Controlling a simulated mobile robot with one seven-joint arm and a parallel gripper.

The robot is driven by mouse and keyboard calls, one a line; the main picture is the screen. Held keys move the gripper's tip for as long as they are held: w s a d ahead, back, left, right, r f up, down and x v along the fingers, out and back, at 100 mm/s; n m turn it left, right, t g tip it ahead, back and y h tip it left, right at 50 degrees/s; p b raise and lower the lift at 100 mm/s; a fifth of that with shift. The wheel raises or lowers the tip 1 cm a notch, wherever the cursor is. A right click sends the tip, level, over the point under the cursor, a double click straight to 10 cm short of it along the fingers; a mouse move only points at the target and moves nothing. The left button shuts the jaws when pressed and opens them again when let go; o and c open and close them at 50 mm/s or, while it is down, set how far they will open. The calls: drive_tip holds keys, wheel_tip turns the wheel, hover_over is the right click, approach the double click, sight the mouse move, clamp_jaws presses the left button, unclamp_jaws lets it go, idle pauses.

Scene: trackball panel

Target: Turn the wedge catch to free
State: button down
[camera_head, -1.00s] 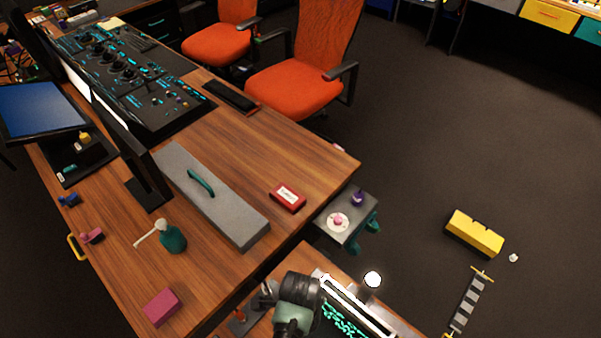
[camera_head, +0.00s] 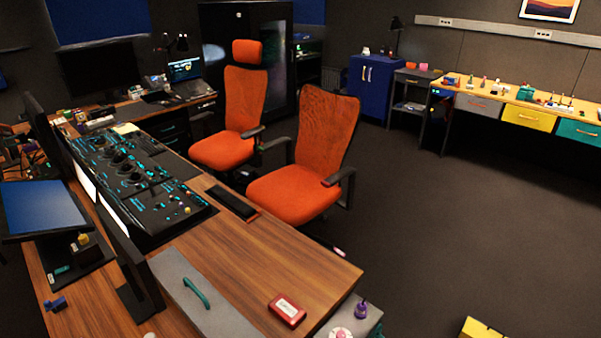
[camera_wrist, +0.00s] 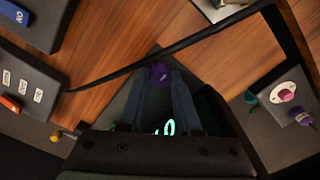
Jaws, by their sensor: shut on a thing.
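In the wrist view my gripper (camera_wrist: 160,76) reaches away from the camera with its two dark fingers close together. A small purple rounded piece (camera_wrist: 160,70) with a pale mark sits between the fingertips, and the fingers are shut on it. I cannot tell from its shape whether it is the wedge catch, and no other wedge catch is plain in either view. The fingers hide whatever lies right beneath. My gripper is outside the head view.
A grey stand (camera_head: 367,312) beside the wooden desk (camera_head: 250,250) holds a purple knobbed piece (camera_head: 361,309) and a pink piece (camera_wrist: 286,94) on a white disc. A dark bar (camera_wrist: 165,48) crosses the wrist view. A red box (camera_head: 287,309) lies on the desk.

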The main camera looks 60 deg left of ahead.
drive_tip(key=shift+r, duration=0.1)
drive_tip(key=n+p, duration=0.2)
drive_tip(key=n, duration=0.2)
drive_tip(key=shift+n+p, duration=0.3)
drive_tip(key=n+p, duration=0.1)
drive_tip(key=n, duration=0.3)
drive_tip(key=shift+n+p, duration=0.3)
drive_tip(key=n+p, duration=0.1)
drive_tip(key=n, duration=0.3)
drive_tip(key=shift+n+p, duration=0.5)
drive_tip(key=shift+n, duration=1.7)
drive_tip(key=c, duration=0.6)
unclamp_jaws()
